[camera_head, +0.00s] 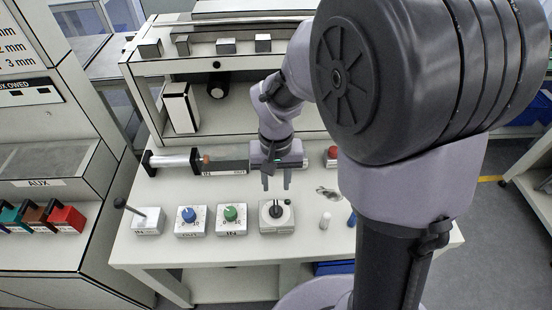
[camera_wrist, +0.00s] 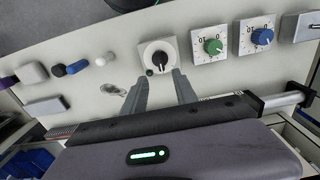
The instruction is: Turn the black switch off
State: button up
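The black switch (camera_head: 276,210) is a small rotary handle on a white box (camera_head: 264,222) on the workbench. It also shows in the wrist view (camera_wrist: 160,59), where its handle points roughly toward the bottom of the picture. Its exact angle is hard to tell in the head view. My gripper (camera_head: 276,188) points down, just behind and above the switch box. In the wrist view my gripper (camera_wrist: 160,77) has its two fingers apart with nothing between them. The fingertips lie on either side of the line to the switch and appear not to touch it.
A green knob box (camera_head: 231,213), a blue knob box (camera_head: 188,215) and a lever box (camera_head: 148,222) stand left of the switch. A white cylinder (camera_head: 325,219) and a blue one (camera_head: 351,219) are right. A long metal cylinder (camera_head: 172,162) and a red button (camera_head: 333,152) lie behind.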

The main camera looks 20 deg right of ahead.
notch_tip(320, 180, up, 6)
jog(key=p, duration=0.1)
jog(key=shift+r+p, duration=0.15)
jog(key=shift+p, duration=0.15)
jog(key=s+a+r+t+y+b, duration=0.1)
jog(key=s+a+r+t, duration=0.1)
jog(key=s, duration=0.5)
jog(key=s+a+r+m+t+y+b, duration=0.1)
jog(key=s+a+r+t+b, duration=0.1)
jog(key=s+r, duration=0.4)
jog(key=shift+s+r+t, duration=0.2)
jog(key=shift+s+t, duration=0.4)
jog(key=shift+t, duration=0.3)
